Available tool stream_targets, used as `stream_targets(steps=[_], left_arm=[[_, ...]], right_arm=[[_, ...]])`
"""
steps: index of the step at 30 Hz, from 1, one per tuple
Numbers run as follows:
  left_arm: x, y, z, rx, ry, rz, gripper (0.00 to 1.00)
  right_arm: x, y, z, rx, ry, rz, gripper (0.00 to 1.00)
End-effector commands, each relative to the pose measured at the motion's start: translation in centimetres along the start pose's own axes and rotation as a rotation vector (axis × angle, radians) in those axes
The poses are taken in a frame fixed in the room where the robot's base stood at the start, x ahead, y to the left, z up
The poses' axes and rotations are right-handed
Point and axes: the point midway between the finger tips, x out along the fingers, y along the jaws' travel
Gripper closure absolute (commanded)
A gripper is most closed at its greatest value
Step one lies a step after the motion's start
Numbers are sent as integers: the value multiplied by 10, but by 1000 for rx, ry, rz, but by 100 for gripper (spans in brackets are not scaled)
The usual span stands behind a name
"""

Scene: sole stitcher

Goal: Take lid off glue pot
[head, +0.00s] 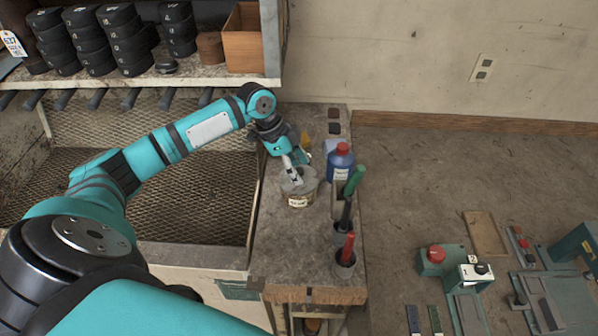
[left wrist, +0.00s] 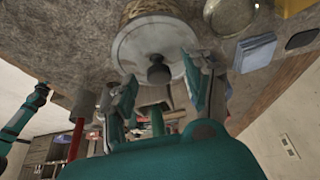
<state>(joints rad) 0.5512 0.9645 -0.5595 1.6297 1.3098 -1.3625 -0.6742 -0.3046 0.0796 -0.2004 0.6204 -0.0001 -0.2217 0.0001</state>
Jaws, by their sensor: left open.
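The glue pot (head: 298,202) stands on the narrow worktop, with a pale label on its front. Its round grey lid (head: 308,186) sits on top. In the left wrist view the lid (left wrist: 140,45) shows a dark knob (left wrist: 158,73) at its centre, and part of the pot (left wrist: 143,10) shows behind it. My left gripper (head: 293,174) is over the pot, pointing down. In the left wrist view its open fingers (left wrist: 160,78) are on either side of the knob, and I see no clear contact. My right gripper is not in view.
A blue bottle with a red cap (head: 341,160) stands close right of the pot. Holders with green-handled (head: 354,181) and red-handled (head: 347,248) tools line the worktop's right edge. A mesh rack (head: 190,200) lies left; a shelf with black rolls (head: 120,40) is above.

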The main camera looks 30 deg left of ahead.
Motion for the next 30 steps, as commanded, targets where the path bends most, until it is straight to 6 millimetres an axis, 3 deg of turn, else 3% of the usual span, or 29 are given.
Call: stream_targets(steps=[8,20,30], left_arm=[[4,0,0,1,0,-1,48],[4,0,0,1,0,-1,100],[2,-1,-1,1,1,-3,100]], right_arm=[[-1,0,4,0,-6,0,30],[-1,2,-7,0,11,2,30],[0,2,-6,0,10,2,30]])
